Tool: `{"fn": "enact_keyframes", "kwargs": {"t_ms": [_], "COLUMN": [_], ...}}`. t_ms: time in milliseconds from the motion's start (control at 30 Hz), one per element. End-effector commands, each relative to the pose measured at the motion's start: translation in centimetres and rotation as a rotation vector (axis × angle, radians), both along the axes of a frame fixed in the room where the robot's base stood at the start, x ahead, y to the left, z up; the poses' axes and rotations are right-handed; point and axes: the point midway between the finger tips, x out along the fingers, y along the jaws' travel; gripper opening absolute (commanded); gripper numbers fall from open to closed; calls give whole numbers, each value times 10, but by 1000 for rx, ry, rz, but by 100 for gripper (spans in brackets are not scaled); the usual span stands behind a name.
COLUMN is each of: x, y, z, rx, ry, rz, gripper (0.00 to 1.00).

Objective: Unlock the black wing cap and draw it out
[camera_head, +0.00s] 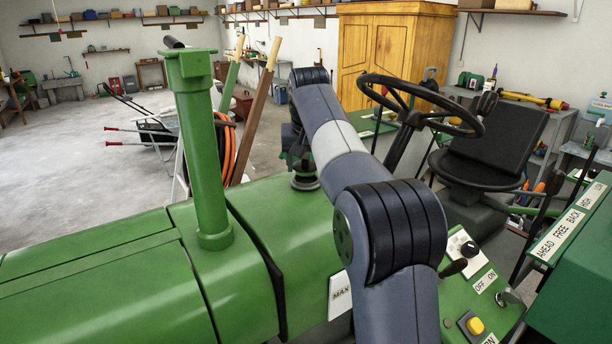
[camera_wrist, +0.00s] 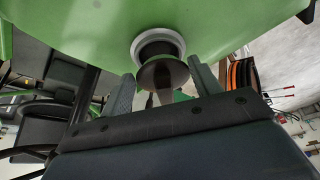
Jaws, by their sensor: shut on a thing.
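The black wing cap (camera_wrist: 163,75) shows in the wrist view as a dark round disc between my two fingers. It stands in front of a pale grey ring (camera_wrist: 174,46) on the green tractor body (camera_wrist: 90,25). My gripper (camera_wrist: 162,86) is shut on the cap, one finger on each side. The fingers hide part of it, and I cannot tell how far it is turned or whether it is clear of the ring. In the head view, a dark round part, seemingly the cap (camera_head: 304,183), sits low at the hood's far edge below my wrist.
A green upright pipe (camera_head: 205,150) rises from the hood (camera_head: 120,270) left of my arm. The steering wheel (camera_head: 445,125) and black seat (camera_head: 490,150) are to the right. Wooden-handled tools (camera_head: 258,110) and an orange hose (camera_head: 225,150) stand behind. Open floor (camera_head: 60,180) lies left.

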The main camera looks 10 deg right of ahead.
Motion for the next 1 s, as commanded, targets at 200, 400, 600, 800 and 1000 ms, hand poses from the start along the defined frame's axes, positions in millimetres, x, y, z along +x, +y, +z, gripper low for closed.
{"fn": "enact_keyframes", "kwargs": {"t_ms": [200,400,600,800,1000], "x": [0,1,1,1,1], "y": [0,0,0,0,0], "z": [2,12,22,32,42], "rx": [0,0,0,0,0], "ry": [-1,-1,-2,-3,-1], "rz": [0,0,0,0,0], "gripper": [7,7,7,7,7]}}
